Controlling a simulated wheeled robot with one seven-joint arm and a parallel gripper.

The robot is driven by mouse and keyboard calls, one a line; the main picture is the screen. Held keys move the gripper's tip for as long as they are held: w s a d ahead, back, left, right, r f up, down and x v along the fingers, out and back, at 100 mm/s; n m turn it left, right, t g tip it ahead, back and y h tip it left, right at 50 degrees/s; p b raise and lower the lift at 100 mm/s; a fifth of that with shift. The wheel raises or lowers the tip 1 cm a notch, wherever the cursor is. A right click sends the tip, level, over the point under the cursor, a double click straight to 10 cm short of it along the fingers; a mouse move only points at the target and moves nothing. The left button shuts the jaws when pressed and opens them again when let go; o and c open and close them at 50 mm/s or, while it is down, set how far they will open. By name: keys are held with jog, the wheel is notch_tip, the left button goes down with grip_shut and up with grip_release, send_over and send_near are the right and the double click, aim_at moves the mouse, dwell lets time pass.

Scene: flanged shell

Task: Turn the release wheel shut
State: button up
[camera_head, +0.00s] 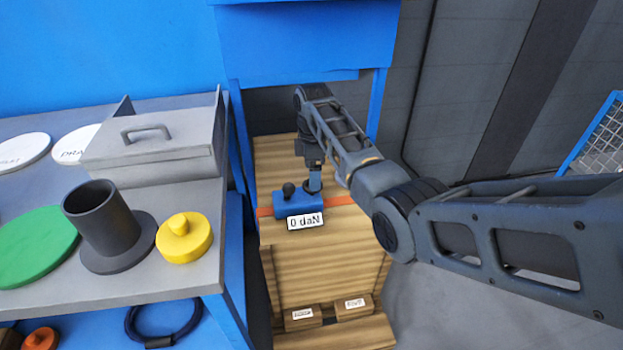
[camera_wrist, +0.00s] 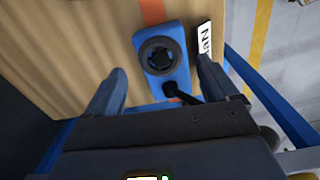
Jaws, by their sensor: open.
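The release wheel (camera_wrist: 160,57) is a dark round ring with a hub on a blue tensioner body (camera_wrist: 175,84). The body also shows in the head view (camera_head: 299,205) on an orange strap, with a label reading "0 daN" (camera_head: 306,222). A black lever (camera_wrist: 182,95) with a knob sits on the body beside the wheel. My gripper (camera_wrist: 161,67) is open, its two fingers spread on either side of the wheel and apart from it. In the head view my gripper (camera_head: 314,178) hangs over the right end of the body and partly hides the wheel there.
The body sits on a wooden crate (camera_head: 325,265) in a blue frame (camera_head: 237,135). A grey bench (camera_head: 150,285) at left holds a lidded grey box (camera_head: 150,145), a dark flanged cylinder (camera_head: 105,225), a yellow knobbed cap (camera_head: 184,240) and a green disc (camera_head: 35,245).

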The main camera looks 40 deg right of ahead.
jog(key=shift+f, duration=1.6)
jog(key=c, duration=1.1)
